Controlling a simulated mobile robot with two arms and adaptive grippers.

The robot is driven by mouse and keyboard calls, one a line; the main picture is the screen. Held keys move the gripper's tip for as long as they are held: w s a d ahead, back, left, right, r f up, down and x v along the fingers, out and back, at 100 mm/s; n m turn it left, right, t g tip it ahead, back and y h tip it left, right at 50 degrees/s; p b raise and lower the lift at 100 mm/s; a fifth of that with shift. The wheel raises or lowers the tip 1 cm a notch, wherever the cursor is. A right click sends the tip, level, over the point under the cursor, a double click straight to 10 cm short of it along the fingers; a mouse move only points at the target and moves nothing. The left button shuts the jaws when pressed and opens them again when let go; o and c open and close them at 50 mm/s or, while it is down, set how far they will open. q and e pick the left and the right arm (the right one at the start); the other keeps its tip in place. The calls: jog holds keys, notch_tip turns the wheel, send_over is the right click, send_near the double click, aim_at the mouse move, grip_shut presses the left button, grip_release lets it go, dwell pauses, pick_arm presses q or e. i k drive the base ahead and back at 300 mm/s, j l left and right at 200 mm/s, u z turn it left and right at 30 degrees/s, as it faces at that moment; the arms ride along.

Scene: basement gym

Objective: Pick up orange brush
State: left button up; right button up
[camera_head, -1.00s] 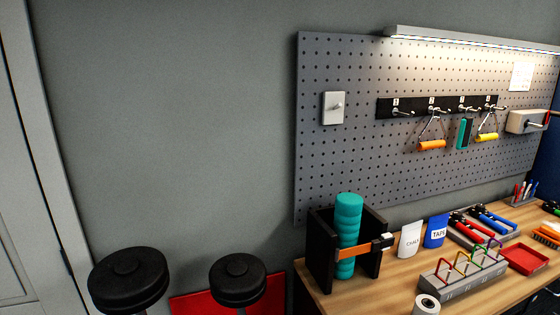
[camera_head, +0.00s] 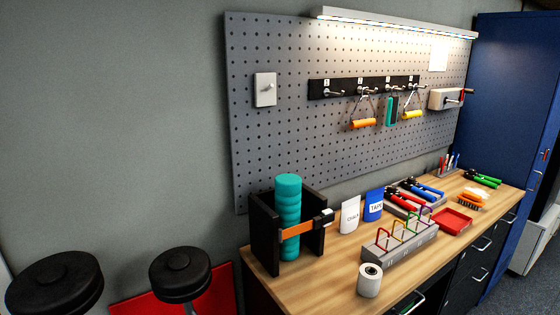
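The orange brush (camera_head: 470,205) lies on the wooden workbench (camera_head: 345,255) near its right end, bristles facing the near side. A small white and orange item (camera_head: 477,193) is right behind or on top of it; I cannot tell which. Neither of my grippers shows in the head view.
A red tray (camera_head: 453,222) is left of the brush, and green-handled grips (camera_head: 483,179) lie behind it. A slotted grey rack (camera_head: 400,244), a white roll (camera_head: 369,281) and a black holder with a teal roller (camera_head: 288,220) stand further left. Black stools (camera_head: 181,274) are at lower left.

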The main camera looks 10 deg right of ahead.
aim_at(472, 200)
jog(key=z, duration=1.65)
jog(key=i+l, duration=0.3)
jog(key=i, duration=0.15)
jog(key=i+l, duration=0.25)
jog(key=i, duration=0.15)
jog(key=i+l, duration=0.3)
jog(key=i, duration=0.15)
